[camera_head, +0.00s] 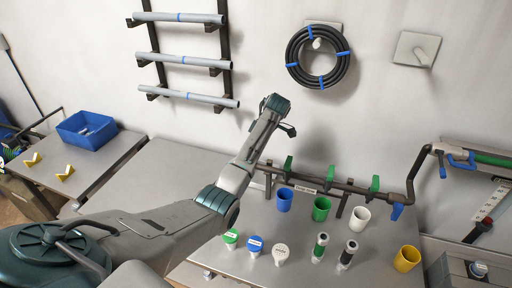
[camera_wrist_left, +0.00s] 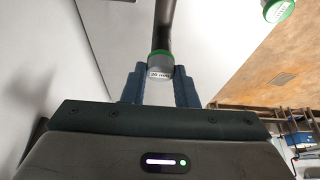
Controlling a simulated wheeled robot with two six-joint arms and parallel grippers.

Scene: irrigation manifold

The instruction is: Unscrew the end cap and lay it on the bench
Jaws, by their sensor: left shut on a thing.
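The end cap (camera_wrist_left: 160,65) shows in the left wrist view as a grey cap with a green band and small print on its face. It sits at the end of a dark pipe (camera_wrist_left: 165,25). The fingers of my left gripper (camera_wrist_left: 160,85) are shut on it, one on each side. I cannot tell whether the cap is still threaded on the pipe. In the head view my left forearm hides the fingers and the cap near the left end of the manifold (camera_head: 335,188). The bench (camera_head: 225,268) lies below. My right gripper is not in view.
On the bench stand blue (camera_head: 284,201), green (camera_head: 321,208), white (camera_head: 360,219) and yellow (camera_head: 407,259) cups. Several small capped fittings (camera_head: 281,254) stand in front of them. Green valve handles (camera_head: 331,174) rise from the manifold. The bench's front left has some bare room.

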